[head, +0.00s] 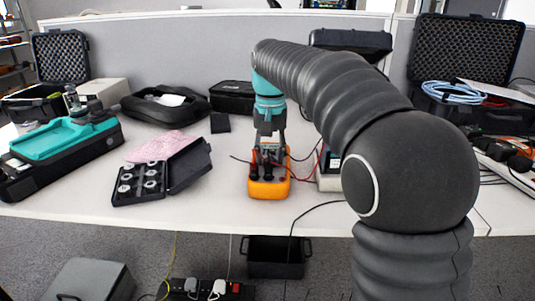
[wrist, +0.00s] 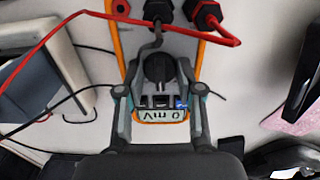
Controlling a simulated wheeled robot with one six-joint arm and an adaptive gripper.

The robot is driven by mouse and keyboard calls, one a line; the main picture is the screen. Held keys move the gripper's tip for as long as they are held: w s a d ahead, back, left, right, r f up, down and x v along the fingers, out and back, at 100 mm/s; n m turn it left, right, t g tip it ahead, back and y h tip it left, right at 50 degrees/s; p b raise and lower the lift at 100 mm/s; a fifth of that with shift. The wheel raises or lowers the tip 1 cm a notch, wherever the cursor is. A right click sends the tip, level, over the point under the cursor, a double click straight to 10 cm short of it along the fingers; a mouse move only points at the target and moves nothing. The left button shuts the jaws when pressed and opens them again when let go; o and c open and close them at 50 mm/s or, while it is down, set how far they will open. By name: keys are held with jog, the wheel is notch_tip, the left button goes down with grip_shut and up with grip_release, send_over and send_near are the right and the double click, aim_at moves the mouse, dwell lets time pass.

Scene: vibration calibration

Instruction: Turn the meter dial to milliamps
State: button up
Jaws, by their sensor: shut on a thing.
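The meter (head: 270,187) is an orange handheld multimeter lying on the white table, with red and black leads plugged into its near end. In the wrist view the orange-edged meter (wrist: 207,50) shows its lead plugs at the top and part of its markings, upside down, at the bottom. The black dial (wrist: 158,69) is in the middle, between the fingers. My gripper (head: 268,142) points down over the meter. In the wrist view my gripper (wrist: 158,85) is closed about the dial. The dial's pointer and most of its scale are hidden, so its setting cannot be read.
An open black case with round pieces (head: 140,185) lies to the left, near a pink cloth (head: 157,148). A teal and black device (head: 65,150) is further left. Red and black leads cross the table beside the meter. The table's front edge is close.

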aim_at(270, 157)
jog(key=o, duration=1.2)
jog(key=shift+c, duration=0.2)
jog(key=shift+r, duration=0.1)
notch_tip(270, 157, up, 12)
